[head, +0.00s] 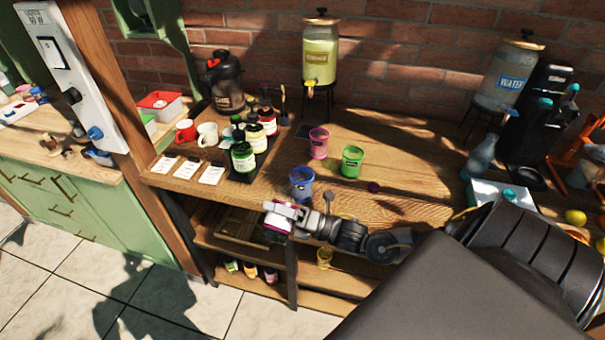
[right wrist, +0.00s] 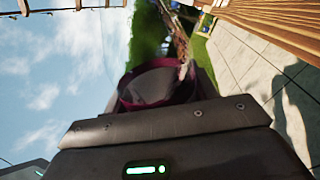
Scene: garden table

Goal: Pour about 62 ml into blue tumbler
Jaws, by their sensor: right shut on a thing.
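The blue tumbler (head: 302,185) stands upright near the front edge of the wooden table (head: 400,140). My right gripper (head: 287,213) is just in front of it and a little lower in the head view, turned on its side. It is shut on a magenta-rimmed vessel (head: 275,227), mostly hidden by the fingers. In the right wrist view the vessel's dark magenta rim (right wrist: 128,98) shows beyond the gripper. I cannot tell its contents or whether anything flows from it. The blue tumbler's fill level is unclear. My left gripper is not in view.
A pink tumbler (head: 318,143) and a green tumbler (head: 352,161) stand behind the blue one. Dark bottles (head: 243,158) and mugs (head: 207,134) are to the left. A yellow dispenser (head: 320,55) and a water dispenser (head: 506,78) stand at the back.

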